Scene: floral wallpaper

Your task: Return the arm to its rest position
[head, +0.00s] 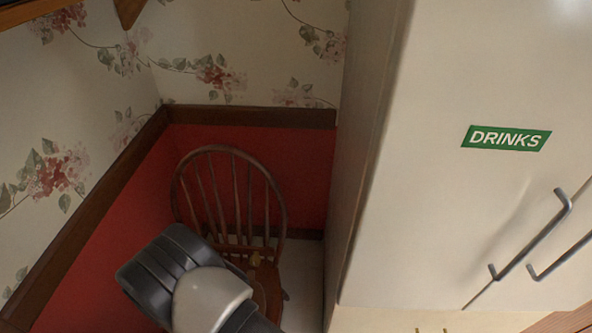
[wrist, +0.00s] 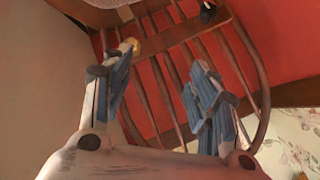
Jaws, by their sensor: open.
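My arm shows at the bottom of the head view as a dark link with a pale grey cap, in front of the wooden chair and covering part of its lower left. The fingers are not visible in the head view. In the wrist view my gripper (wrist: 163,72) is open, its two blue-grey padded fingers spread apart with nothing between them. Behind the fingers are the spindles of the chair back.
The wooden spindle-back chair (head: 283,218) stands in a corner by a red lower wall (head: 305,160). A small yellowish object (head: 256,259) is at its seat. A tall cream cabinet (head: 440,220) labelled DRINKS, with grey handles, fills the right. Floral wallpaper covers the upper walls.

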